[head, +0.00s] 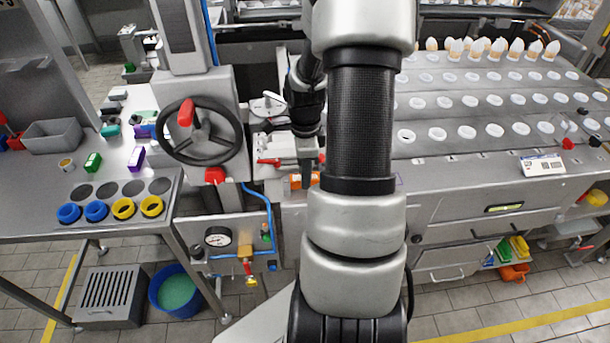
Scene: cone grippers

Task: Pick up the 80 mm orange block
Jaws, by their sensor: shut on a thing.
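The orange block (295,182) lies level at the front edge of the machine's grey top, just left of my arm. Its left part and a small right part show; the middle is hidden behind a dark finger. My gripper (306,178) points down over the block and is shut on it. The far finger is hidden. I cannot tell whether the block touches the surface under it.
A black handwheel (199,132) with a red knob stands left of the gripper. A red-handled part (270,162) lies close beside it. Rows of white cups (467,132) fill the conveyor at right. A grey bin (53,136) sits on the left table.

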